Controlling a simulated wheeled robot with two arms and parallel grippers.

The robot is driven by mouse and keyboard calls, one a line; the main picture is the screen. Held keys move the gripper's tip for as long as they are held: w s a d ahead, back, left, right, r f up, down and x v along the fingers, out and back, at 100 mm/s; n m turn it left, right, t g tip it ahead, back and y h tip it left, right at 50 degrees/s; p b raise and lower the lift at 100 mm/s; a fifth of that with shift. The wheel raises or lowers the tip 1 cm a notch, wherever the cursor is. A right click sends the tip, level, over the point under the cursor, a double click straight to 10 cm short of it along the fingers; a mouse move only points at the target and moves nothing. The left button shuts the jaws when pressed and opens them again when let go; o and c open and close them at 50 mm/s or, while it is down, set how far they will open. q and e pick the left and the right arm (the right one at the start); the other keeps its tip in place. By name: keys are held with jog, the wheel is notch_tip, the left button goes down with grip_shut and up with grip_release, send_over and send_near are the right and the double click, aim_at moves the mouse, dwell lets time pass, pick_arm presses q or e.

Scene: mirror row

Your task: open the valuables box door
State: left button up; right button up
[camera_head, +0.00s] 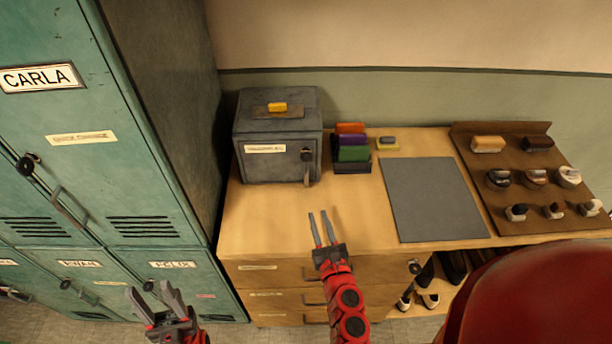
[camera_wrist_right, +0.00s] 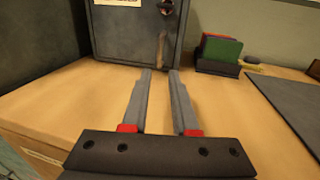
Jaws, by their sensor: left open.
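The valuables box (camera_head: 277,130) is a dark grey metal box at the back left of the wooden desk. Its front door (camera_head: 270,164) is shut and bears a label, a round lock (camera_head: 307,154) and a small handle (camera_head: 306,176) at its right side. In the right wrist view the door (camera_wrist_right: 125,35) stands ahead, with the lock (camera_wrist_right: 167,7) at the top. My right gripper (camera_head: 320,228) is open and empty over the desk, in front of the box and apart from it. My left gripper (camera_head: 153,301) is open and empty, low before the lockers.
Teal lockers (camera_head: 80,150) stand at the left. A holder with coloured cards (camera_head: 352,155) is right of the box. A grey mat (camera_head: 433,200) and a brown board (camera_head: 530,170) with several brushes lie further right. Desk drawers (camera_head: 300,272) are below. Desk before the box is clear.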

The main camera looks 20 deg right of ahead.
aim_at(307, 181)
jog(key=w, duration=0.9)
jog(key=w+d, duration=0.1)
jog(key=w, duration=0.4)
jog(key=shift+w+d+f, duration=0.1)
jog(key=shift+w, duration=0.05)
grip_shut()
dwell(0.9)
